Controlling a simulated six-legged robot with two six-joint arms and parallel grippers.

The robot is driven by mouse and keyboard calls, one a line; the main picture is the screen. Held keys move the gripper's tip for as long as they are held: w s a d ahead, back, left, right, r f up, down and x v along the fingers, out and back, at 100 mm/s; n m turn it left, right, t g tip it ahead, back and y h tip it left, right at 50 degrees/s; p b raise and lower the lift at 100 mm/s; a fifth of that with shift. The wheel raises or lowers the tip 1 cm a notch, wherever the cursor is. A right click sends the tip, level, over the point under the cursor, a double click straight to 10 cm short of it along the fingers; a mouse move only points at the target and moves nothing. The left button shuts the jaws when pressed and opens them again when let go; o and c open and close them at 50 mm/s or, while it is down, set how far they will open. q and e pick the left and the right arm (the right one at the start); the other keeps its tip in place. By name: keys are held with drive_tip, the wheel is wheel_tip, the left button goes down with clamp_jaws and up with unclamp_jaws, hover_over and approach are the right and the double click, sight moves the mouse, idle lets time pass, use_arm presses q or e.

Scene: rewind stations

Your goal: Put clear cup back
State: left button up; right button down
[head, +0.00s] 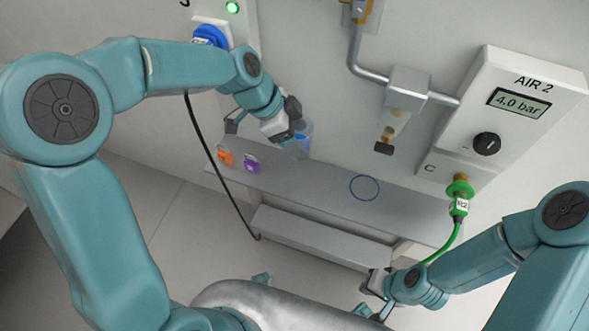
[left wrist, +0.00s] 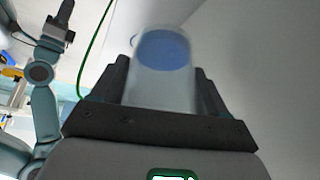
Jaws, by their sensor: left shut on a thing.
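The clear cup (head: 304,136) is held in my left gripper (head: 292,132), over the left part of the grey shelf (head: 320,187). In the left wrist view the cup (left wrist: 160,92) sits between the two dark fingers of my left gripper (left wrist: 160,85), with a blue round area at its far end. A blue ring outline (head: 364,188) is marked on the shelf, to the right of the cup, and nothing stands in it. My right gripper (head: 376,284) is low at the right, below the shelf; its jaws are too small to read.
An orange piece (head: 226,158) and a purple piece (head: 251,166) are at the shelf's left end. A pipe with a tap (head: 392,125) hangs above the ring. The AIR 2 panel (head: 510,105) reads 4.0 bar, with a green connector (head: 460,190) and hose below. A black cable (head: 207,150) hangs left.

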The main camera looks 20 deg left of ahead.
use_arm(q)
wheel_tip(320, 180, down, 9)
drive_tip(key=shift+r+b, duration=0.1)
drive_tip(key=shift+b, duration=0.5)
wheel_tip(320, 180, down, 5)
drive_tip(key=shift+w+a+f+b, duration=0.1)
drive_tip(key=shift+w+f+b, duration=0.05)
drive_tip(key=shift+b, duration=0.3)
drive_tip(key=shift+f+b, duration=0.15)
drive_tip(key=shift+b, duration=0.15)
drive_tip(key=o, duration=1.1)
drive_tip(key=shift+o, duration=0.2)
drive_tip(key=shift+r, duration=0.2)
